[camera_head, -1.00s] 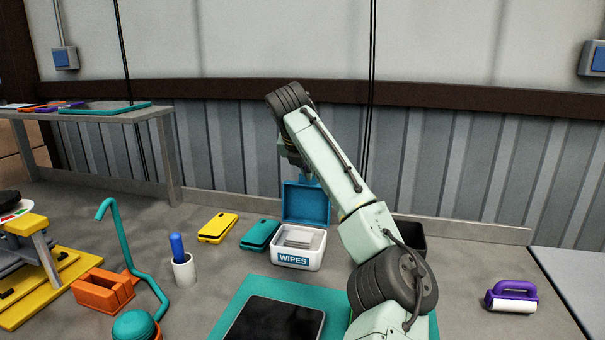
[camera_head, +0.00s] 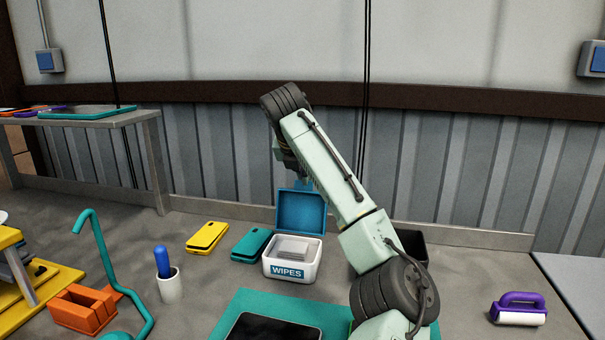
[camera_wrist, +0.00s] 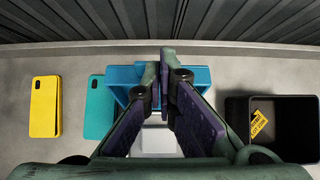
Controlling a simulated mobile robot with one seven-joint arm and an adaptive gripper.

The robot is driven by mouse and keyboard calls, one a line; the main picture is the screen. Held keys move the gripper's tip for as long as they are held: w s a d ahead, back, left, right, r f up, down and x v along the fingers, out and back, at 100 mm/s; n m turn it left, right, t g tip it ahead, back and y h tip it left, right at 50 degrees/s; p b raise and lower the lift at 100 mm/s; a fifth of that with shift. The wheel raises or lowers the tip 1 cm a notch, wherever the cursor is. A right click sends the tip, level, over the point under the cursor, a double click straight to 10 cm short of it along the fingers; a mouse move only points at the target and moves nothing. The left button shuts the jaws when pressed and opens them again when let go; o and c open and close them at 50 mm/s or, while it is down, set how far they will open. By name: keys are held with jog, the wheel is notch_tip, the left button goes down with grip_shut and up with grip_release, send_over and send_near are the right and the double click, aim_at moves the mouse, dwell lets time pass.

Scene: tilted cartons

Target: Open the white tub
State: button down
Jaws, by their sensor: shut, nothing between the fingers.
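The white tub (camera_head: 290,273), labelled WIPES, stands upright on the table with pale wipes (camera_head: 293,247) inside. Its blue lid (camera_head: 302,213) is open and stands up at the tub's back edge. The lid also shows in the wrist view (camera_wrist: 122,76), partly hidden behind my fingers. My gripper (camera_wrist: 159,68) is shut and empty, with its tips over the lid area. I cannot tell whether the fingers touch the lid. In the head view my arm and wrist hide most of the gripper, above and behind the tub.
A teal phone (camera_head: 250,245) and a yellow phone (camera_head: 207,238) lie left of the tub. A black bin (camera_head: 412,243) stands to its right. A teal mat (camera_head: 240,305) with a dark tablet (camera_head: 275,328) is in front. A white cup (camera_head: 170,287) holds a blue-handled tool.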

jog(key=shift+r, duration=0.2)
jog(key=shift+r+p, duration=0.65)
jog(key=shift+p, duration=0.4)
